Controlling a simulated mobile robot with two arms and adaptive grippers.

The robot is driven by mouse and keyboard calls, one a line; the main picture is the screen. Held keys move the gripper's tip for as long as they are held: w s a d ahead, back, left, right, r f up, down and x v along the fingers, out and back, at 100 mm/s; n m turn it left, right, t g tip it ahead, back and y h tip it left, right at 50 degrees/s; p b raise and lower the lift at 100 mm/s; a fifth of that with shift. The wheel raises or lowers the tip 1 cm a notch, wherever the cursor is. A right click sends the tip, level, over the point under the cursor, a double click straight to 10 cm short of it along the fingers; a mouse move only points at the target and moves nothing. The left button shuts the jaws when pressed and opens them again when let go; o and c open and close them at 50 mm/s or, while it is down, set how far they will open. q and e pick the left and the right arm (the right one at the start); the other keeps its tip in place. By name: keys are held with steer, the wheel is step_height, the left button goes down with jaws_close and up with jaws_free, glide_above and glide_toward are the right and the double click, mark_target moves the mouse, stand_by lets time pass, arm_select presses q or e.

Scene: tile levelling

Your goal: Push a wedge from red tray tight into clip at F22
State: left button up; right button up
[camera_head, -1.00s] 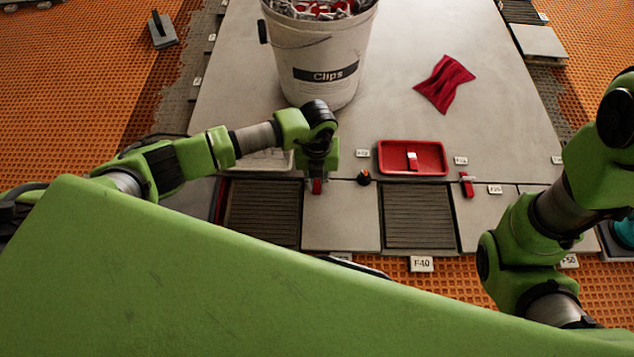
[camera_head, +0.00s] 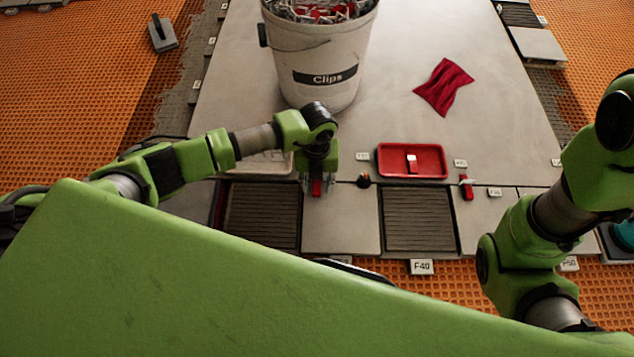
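My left gripper (camera_head: 317,187) points down at the back edge of the pale front tile (camera_head: 342,225). Its fingers are spread on either side of a red wedge (camera_head: 316,188) at that edge, apart from it as far as I can tell. The clip under the wedge is hidden by the gripper, so how deep the wedge sits cannot be told. The red tray (camera_head: 436,172) lies to the right with a red-and-white piece (camera_head: 412,163) in it. The small tags near the joint are too blurred to read F22 for sure. My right gripper is out of view.
A second red wedge (camera_head: 467,188) sits in a clip further right. A small dark knob with orange (camera_head: 363,181) stands near the gripper. The Clips bucket (camera_head: 325,92) stands behind, and a red cloth (camera_head: 444,87) lies at the back right.

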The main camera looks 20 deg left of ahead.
mark_target(317, 187)
arm_select(q)
step_height(317, 187, up, 12)
stand_by(0.5)
